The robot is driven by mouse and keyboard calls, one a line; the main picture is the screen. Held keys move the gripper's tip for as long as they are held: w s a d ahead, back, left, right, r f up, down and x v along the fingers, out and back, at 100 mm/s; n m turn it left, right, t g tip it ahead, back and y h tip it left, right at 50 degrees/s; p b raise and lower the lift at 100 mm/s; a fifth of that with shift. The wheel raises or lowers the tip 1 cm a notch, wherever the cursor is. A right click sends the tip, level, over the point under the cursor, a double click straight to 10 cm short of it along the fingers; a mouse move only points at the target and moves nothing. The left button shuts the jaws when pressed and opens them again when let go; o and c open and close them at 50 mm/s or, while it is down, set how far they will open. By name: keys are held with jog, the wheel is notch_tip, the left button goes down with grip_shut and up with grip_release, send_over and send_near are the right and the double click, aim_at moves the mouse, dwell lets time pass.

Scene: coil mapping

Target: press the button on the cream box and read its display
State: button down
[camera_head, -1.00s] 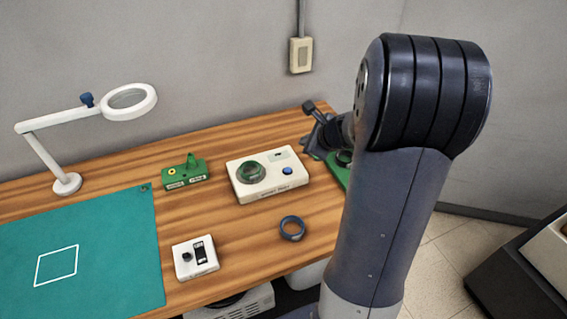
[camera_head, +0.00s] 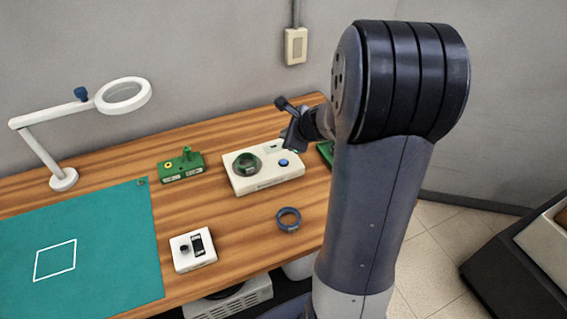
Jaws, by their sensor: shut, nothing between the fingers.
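The cream box (camera_head: 262,184) lies on the wooden table. A green ring-shaped coil (camera_head: 247,164) sits on its left part, and a blue button (camera_head: 284,162) is on its right part. Its small display (camera_head: 274,147) is at the back right of the top, partly visible; I cannot read it. My gripper (camera_head: 288,146) is shut and empty, near the back right corner of the box, behind the blue button in the picture. I cannot tell its height above the box, and it appears apart from the button. My own arm hides the table to the right.
A teal mat (camera_head: 110,245) and a magnifier lamp (camera_head: 123,96) are further left. Bare wood surrounds the cream box's front.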

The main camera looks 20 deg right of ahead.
aim_at(286, 164)
jog(key=shift+f+b, duration=3.25)
jog(key=shift+f, duration=0.6)
jog(key=shift+f, duration=0.1)
jog(key=shift+f+b, duration=0.3)
jog(key=shift+b, duration=0.15)
jog(key=shift+f+b, duration=0.4)
jog(key=shift+b, duration=0.05)
jog(key=shift+r, duration=0.1)
jog(key=shift+r+p, duration=0.75)
notch_tip(286, 164, up, 5)
jog(key=p, duration=0.4)
